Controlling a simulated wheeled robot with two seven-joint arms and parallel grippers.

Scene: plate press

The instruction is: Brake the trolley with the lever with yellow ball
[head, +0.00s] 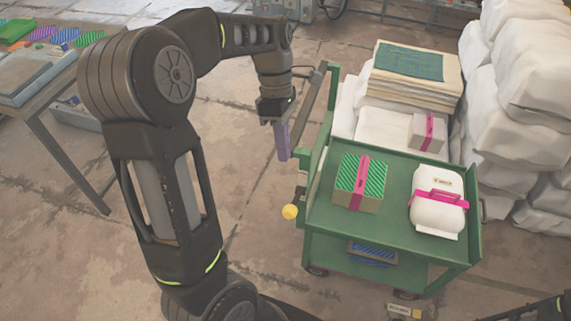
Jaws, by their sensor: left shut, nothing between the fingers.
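The green trolley (300,246) stands right of centre, with an upper tray and a lower shelf. The yellow ball (290,211) of its lever sticks out from the tray's left side, low down. Most of the lever itself is too small or hidden to make out. My left gripper (283,142) points down beside the trolley's upper left corner, near the upright bar, above and behind the ball in the picture. Its purple fingers are shut and empty, and it is clear of the ball. I cannot tell whether it touches the trolley frame. My right gripper is out of view.
A green striped box (358,182) and a white container with a pink strap (437,203) sit on the tray. White sacks (520,100) are stacked at the right. A table (40,98) stands at the left. The floor left of the trolley is free.

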